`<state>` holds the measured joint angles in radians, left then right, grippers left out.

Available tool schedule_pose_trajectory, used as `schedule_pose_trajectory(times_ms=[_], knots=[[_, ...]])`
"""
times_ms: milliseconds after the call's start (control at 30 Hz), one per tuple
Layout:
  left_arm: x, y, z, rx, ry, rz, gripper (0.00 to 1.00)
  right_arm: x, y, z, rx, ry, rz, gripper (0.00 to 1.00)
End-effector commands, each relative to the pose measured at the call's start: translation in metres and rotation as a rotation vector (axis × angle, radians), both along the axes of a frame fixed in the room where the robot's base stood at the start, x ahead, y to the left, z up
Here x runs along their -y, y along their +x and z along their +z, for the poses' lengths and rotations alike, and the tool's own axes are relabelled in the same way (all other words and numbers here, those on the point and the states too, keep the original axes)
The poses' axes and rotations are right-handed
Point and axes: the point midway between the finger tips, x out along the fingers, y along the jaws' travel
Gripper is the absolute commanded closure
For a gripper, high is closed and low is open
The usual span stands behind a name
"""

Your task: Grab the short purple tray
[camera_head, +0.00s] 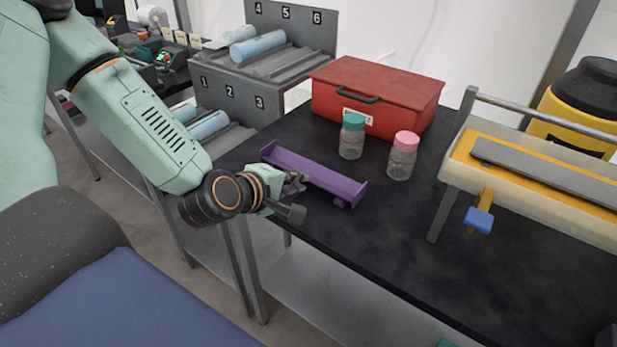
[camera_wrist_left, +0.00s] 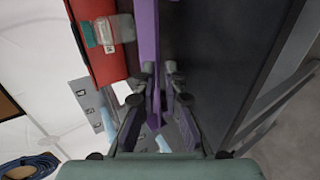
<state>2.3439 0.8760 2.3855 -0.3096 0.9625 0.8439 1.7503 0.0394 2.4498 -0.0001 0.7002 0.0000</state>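The short purple tray (camera_head: 315,174) lies on the dark table top, long and narrow with raised ends. In the left wrist view the tray (camera_wrist_left: 148,35) runs as a purple strip down between the finger pads. My left gripper (camera_head: 295,197) is at the tray's near left side, fingers spread. One finger is at the tray and the other stands apart in front of it. In the left wrist view my left gripper (camera_wrist_left: 160,72) straddles the strip, with a gap visible at the right finger. Exact contact cannot be told. My right gripper is not in view.
A red box (camera_head: 375,95) stands behind the tray. A teal-capped jar (camera_head: 352,140) and a pink-capped jar (camera_head: 402,160) stand close to the tray's back side. A grey numbered rack (camera_head: 262,75) is at left, and a beige-yellow fixture (camera_head: 540,180) at right. The front table area is clear.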

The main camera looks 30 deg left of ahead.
Motion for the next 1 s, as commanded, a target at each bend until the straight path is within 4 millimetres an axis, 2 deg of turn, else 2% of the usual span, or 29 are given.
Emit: schedule_pose_trajectory(times_ms=[100,433,767,900,1000], knots=[[0.003,0.01,-0.008,0.001,0.007,-0.005,0.9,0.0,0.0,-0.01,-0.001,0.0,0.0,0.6],[0.006,0.036,-0.021,-0.001,0.004,-0.003,0.9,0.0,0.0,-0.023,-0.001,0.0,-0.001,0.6],[0.006,0.04,-0.021,-0.001,0.0,0.0,0.9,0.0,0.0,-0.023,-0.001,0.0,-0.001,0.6],[0.006,0.04,-0.021,0.0,0.001,0.0,1.0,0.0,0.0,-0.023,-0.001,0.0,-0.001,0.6],[0.006,0.04,-0.021,-0.001,0.0,0.0,1.0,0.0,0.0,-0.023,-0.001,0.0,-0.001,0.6]])
